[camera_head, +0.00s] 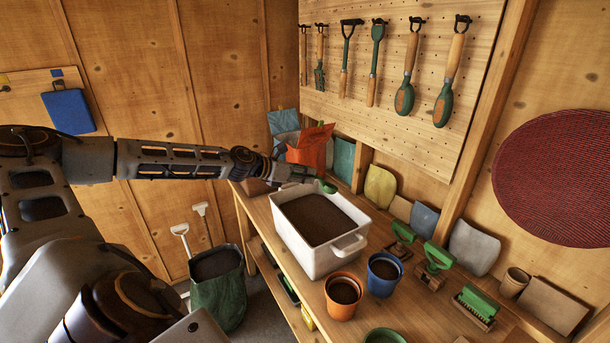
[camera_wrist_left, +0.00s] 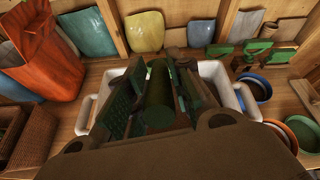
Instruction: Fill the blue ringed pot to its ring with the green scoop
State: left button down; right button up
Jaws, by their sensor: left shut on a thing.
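My left gripper (camera_head: 306,179) is at the far end of the white tub (camera_head: 355,245), just above its rim. It is shut on the green scoop (camera_head: 327,187); the scoop's green handle (camera_wrist_left: 158,95) lies between the fingers in the left wrist view. The scoop's bowl and any load in it are hidden. Dark soil (camera_head: 318,218) fills much of the tub. The blue pot (camera_head: 381,284) stands upright on the bench at the tub's near right, with dark soil visible inside. Its ring cannot be made out clearly. My right gripper is not in view.
An orange pot (camera_head: 342,307) stands close beside the blue pot. A green pot (camera_head: 384,336) is at the bottom edge. Paper bags (camera_head: 310,147) stand behind my gripper. Tools hang on the pegboard above.

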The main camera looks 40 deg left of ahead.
pick_arm(q)
jog(key=shift+w, duration=0.4)
jog(key=shift+r, duration=0.1)
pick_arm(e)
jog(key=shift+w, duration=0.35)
pick_arm(q)
jog(key=shift+s, duration=0.1)
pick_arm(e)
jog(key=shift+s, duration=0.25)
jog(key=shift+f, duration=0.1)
